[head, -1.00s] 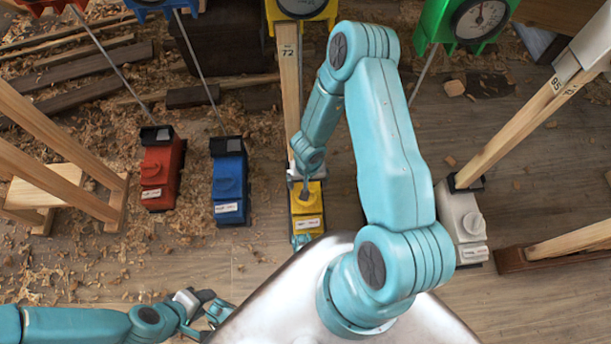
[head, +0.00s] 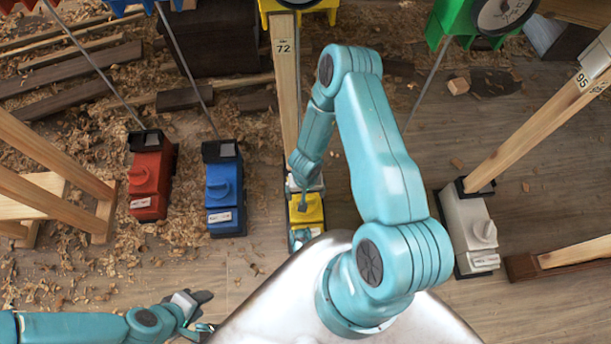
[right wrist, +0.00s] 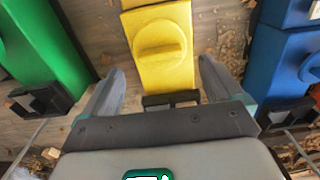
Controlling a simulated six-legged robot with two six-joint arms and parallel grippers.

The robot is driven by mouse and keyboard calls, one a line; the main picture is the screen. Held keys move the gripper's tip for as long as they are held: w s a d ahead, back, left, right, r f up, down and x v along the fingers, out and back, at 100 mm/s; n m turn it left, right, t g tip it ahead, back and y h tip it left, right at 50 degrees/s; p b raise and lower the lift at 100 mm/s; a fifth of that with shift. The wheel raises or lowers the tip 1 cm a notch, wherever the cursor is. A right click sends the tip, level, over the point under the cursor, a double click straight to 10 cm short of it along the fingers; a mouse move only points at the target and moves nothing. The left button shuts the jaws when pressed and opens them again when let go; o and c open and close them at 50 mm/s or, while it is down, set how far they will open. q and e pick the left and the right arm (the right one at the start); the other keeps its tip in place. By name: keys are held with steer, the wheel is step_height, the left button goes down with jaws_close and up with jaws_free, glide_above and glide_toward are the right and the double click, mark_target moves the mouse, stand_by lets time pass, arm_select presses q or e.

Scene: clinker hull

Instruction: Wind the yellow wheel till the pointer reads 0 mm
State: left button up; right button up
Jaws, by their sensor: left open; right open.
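The yellow block (head: 308,215) stands on the floor below the middle post, partly covered by my right arm in the head view. Its yellow wheel, a round knob with a raised bar, shows clearly in the right wrist view (right wrist: 160,45). My right gripper (right wrist: 160,88) is open, its fingers spread to either side of the yellow block's near end, short of the wheel; nothing is held. The yellow gauge (head: 297,5) is cut off by the top edge, so its pointer and reading are out of view. My left gripper (head: 207,312) is open and empty at lower left.
A blue block (head: 224,190) and a red block (head: 151,178) stand to the left, a white block (head: 468,230) to the right. A green block (right wrist: 42,40) flanks the yellow one in the wrist view. Wooden posts and thin rods rise from the blocks. Shavings litter the floor.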

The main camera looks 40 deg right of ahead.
arm_select(q)
steer(key=shift+w+a+f+b, duration=0.1)
steer(key=shift+a+f+b, duration=0.1)
steer(key=shift+f+b, duration=0.3)
steer(key=shift+w+a+f+b, duration=0.15)
steer(key=shift+f+b, duration=0.15)
steer(key=shift+f, duration=0.25)
arm_select(e)
step_height(320, 180, down, 5)
steer(key=shift+f, duration=0.1)
arm_select(q)
steer(key=shift+s, duration=0.1)
arm_select(e)
steer(key=shift+c, duration=0.3)
steer(key=c, duration=1)
steer(key=m+p, duration=0.1)
steer(key=m, duration=0.4)
steer(key=shift+m, duration=0.3)
arm_select(q)
steer(key=shift+s+d+r+p, duration=0.1)
steer(key=shift+r+p, duration=0.05)
steer(key=shift+r, duration=0.2)
steer(key=shift+s+d+r+p, duration=0.1)
steer(key=shift+r+p, duration=0.05)
steer(key=shift+r, duration=0.2)
arm_select(e)
steer(key=m, duration=0.5)
steer(key=shift+d+m, duration=0.1)
steer(key=shift+m, duration=0.2)
